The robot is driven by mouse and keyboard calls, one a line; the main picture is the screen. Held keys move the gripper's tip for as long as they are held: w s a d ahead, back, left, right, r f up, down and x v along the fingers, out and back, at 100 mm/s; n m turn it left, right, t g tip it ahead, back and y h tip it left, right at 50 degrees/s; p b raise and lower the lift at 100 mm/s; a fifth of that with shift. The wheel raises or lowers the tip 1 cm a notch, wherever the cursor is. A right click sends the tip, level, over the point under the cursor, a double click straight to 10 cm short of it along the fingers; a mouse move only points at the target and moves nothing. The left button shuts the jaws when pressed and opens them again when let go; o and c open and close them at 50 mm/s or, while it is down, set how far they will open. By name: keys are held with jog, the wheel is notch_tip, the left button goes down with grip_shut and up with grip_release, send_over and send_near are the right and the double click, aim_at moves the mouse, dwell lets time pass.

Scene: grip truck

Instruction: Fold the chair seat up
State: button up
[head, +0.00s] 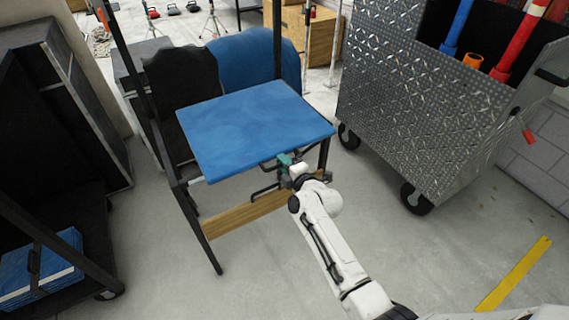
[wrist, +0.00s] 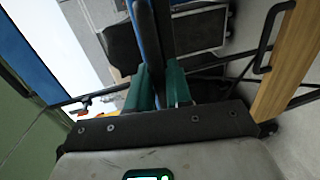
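The chair seat (head: 250,125) is a flat blue panel, lowered and roughly level in a dark chair frame (head: 190,215). My gripper (head: 285,160) is at the seat's front edge, right of its middle, reaching in from the front. In the wrist view my green fingertips (wrist: 161,88) are close together on either side of a thin blue and dark panel seen edge-on, which looks like the seat (wrist: 153,30). They appear shut on it, though the contact itself is partly hidden. A wooden crossbar (head: 250,212) runs below the seat; it also shows in the wrist view (wrist: 290,65).
A metal cart (head: 425,95) on black wheels stands close on the right. A dark rack with folded blue panels (head: 45,268) is at the lower left. Dark cases (head: 60,110) stand at the left. The floor in front of the chair is clear.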

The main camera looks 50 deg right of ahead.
grip_shut()
jog(key=shift+r, duration=0.1)
